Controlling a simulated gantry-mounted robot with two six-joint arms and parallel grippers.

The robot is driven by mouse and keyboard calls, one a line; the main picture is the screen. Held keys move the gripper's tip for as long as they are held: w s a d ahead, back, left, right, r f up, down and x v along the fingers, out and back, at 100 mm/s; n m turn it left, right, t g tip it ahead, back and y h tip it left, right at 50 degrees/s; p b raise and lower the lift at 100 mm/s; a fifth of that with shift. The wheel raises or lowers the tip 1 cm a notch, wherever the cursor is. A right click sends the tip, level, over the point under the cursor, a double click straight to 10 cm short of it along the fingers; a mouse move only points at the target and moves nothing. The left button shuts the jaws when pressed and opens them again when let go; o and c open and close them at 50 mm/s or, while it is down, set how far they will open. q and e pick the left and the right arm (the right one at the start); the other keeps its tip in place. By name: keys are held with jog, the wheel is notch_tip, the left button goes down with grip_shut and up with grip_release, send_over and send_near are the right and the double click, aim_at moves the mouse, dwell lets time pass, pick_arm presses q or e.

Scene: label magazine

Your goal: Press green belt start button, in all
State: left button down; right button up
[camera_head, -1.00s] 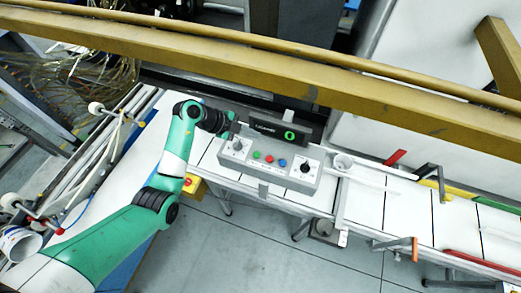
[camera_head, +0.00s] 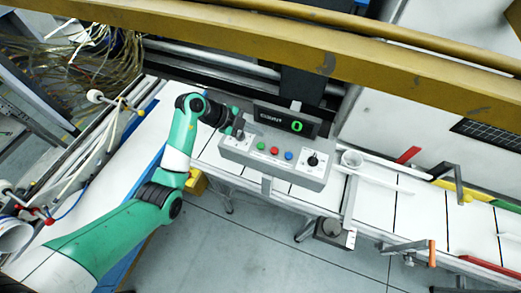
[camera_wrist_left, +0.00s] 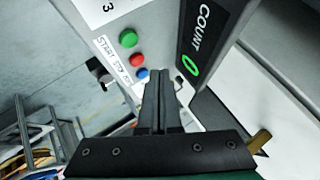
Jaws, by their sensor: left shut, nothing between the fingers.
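The grey control box (camera_head: 232,154) carries a green button (camera_head: 261,146), a red button (camera_head: 274,150) and a blue button (camera_head: 289,155) in a row between two black knobs. All three buttons also show in the left wrist view, green (camera_wrist_left: 127,38) farthest up, beside a START label. A black count display (camera_head: 270,116) behind them reads 0. My left gripper (camera_head: 239,126) is shut and empty at the box's left end, over the left knob area, left of the green button. In the wrist view its fingertips (camera_wrist_left: 158,74) appear beside the blue button, apart from the green one. My right gripper is not in view.
A white conveyor (camera_head: 375,205) runs right from the box. A yellow box (camera_head: 197,183) sits below my left forearm.

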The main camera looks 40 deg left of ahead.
aim_at(257, 145)
pick_arm(q)
notch_tip(257, 145, down, 2)
jog(key=shift+f+b, duration=0.25)
jog(key=shift+b, duration=0.95)
jog(key=shift+f, duration=0.95)
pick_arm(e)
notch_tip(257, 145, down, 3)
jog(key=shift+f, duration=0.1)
pick_arm(q)
jog(key=shift+f+p, duration=0.35)
jog(key=shift+p, duration=0.25)
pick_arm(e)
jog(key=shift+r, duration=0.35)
